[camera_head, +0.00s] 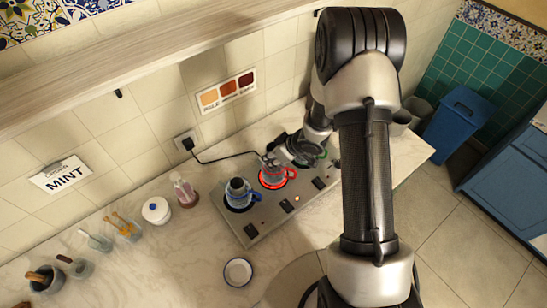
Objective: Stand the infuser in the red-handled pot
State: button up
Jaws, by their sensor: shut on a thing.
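The blue-handled pot (238,192) stands on the near-left burner. The green-handled pot (310,152) is at the far-right burner, partly covered by my gripper. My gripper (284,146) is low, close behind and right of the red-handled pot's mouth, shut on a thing. A small grey shape, which looks like the infuser (268,160), shows at that pot's mouth. How far it is inside or how upright it stands is too small to tell.
The grey hot plate (254,226) has a cord to a wall socket (186,141). A bottle (184,190), a white-lidded jar (156,210), glasses and mortars stand at left. A small white dish (238,271) lies in front. The shelf (120,72) overhangs the counter.

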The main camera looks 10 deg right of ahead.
jog(key=shift+f+b, duration=0.35)
jog(key=shift+f, duration=0.3)
jog(key=o, duration=1.1)
jog(key=shift+c, duration=0.2)
jog(key=shift+r, duration=0.1)
